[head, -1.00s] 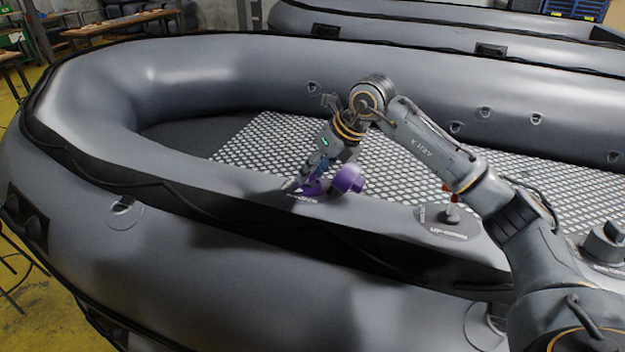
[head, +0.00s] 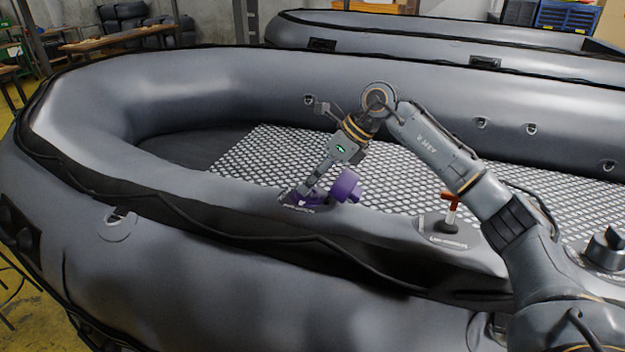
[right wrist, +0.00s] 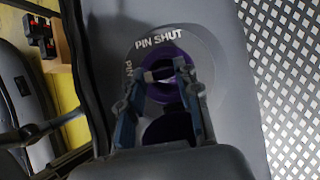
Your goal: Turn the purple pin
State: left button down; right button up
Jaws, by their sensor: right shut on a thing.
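The purple pin sits in a round purple valve (right wrist: 186,100) on a grey disc on the near tube of the boat. In the right wrist view the letters "PIN SHUT" are printed on the disc beside it. A purple cap (head: 345,186) hangs open to the right of the valve in the head view; its lower part is hidden in the wrist view. My right gripper (right wrist: 161,73) reaches down into the valve and is shut on the pin, which its fingers mostly hide. The right gripper (head: 295,194) also shows in the head view. My left gripper is not in view.
A red-handled fitting (head: 449,212) stands on another disc to the right on the same tube. A dark knob (head: 606,247) is at the far right. The boat's chequered floor (head: 270,155) is bare. A second boat (head: 420,42) lies behind.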

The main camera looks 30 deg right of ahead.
jog(key=o, duration=1.2)
jog(key=shift+c, duration=0.2)
jog(key=v, duration=1.2)
jog(key=shift+a, duration=0.1)
